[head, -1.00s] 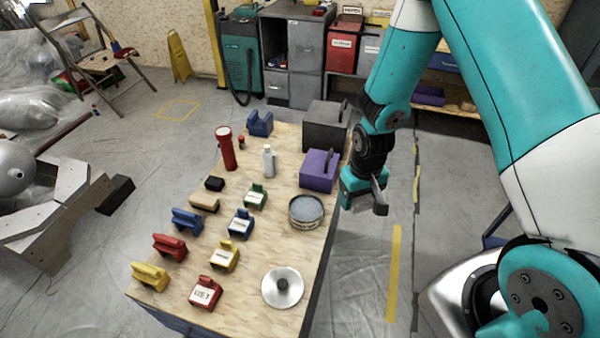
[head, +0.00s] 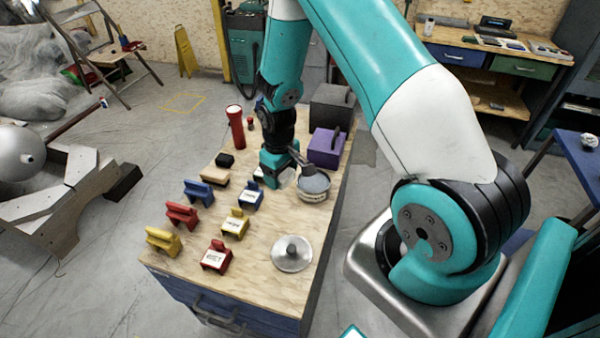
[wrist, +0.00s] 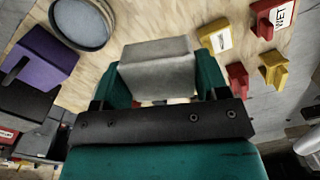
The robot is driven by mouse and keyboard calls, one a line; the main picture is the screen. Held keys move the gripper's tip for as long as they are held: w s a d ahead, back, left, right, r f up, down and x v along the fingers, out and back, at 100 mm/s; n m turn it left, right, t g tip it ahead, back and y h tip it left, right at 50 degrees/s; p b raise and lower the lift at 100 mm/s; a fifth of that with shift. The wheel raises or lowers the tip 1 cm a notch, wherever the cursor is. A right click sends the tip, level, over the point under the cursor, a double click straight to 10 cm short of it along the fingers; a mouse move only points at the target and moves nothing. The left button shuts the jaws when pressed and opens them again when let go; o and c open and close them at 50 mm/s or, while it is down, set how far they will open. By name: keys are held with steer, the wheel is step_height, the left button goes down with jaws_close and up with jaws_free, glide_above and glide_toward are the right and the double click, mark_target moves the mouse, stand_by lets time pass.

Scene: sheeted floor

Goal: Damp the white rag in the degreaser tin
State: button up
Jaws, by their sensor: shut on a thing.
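My gripper (wrist: 160,80) is shut on an off-white, folded-looking block between its teal fingers, which I take for the white rag (wrist: 157,56). In the head view my gripper (head: 278,170) hangs over the bench, just left of the degreaser tin (head: 313,194). The tin is round and open, with a grey-blue inside; it also shows at the upper left of the wrist view (wrist: 82,24). The rag appears beside the tin, not in it. Whether it touches the bench, I cannot tell. The tin's far left edge is partly covered by my gripper.
A silver lid (head: 292,254) with a dark knob lies in front of the tin. A purple box (head: 326,148) and a dark grey box (head: 331,106) stand behind it. A red flashlight (head: 236,126) stands at the back left. Several coloured holders, one marked WET (head: 216,256), fill the left side.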

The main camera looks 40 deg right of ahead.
mark_target(314, 183)
steer(key=w+d+f+n+b, duration=0.1)
steer(key=d+f+b, duration=0.1)
steer(key=d, duration=0.3)
steer(key=w+d+f+n+b, duration=0.1)
steer(key=d+f+n+b, duration=0.1)
steer(key=d, duration=0.3)
steer(key=w+d+f+n+b, duration=0.1)
steer(key=d+f+b, duration=0.2)
steer(key=d, duration=0.2)
steer(key=shift+w+f+n+b, duration=0.2)
steer(key=shift+f+n+b, duration=0.1)
steer(key=shift+f, duration=0.1)
steer(key=shift+d, duration=0.35)
steer(key=shift+f+b, duration=2.25)
steer(key=shift+f, duration=0.65)
steer(key=shift+f, duration=0.5)
steer(key=shift+r+p, duration=2.4)
steer(key=shift+r, duration=1.15)
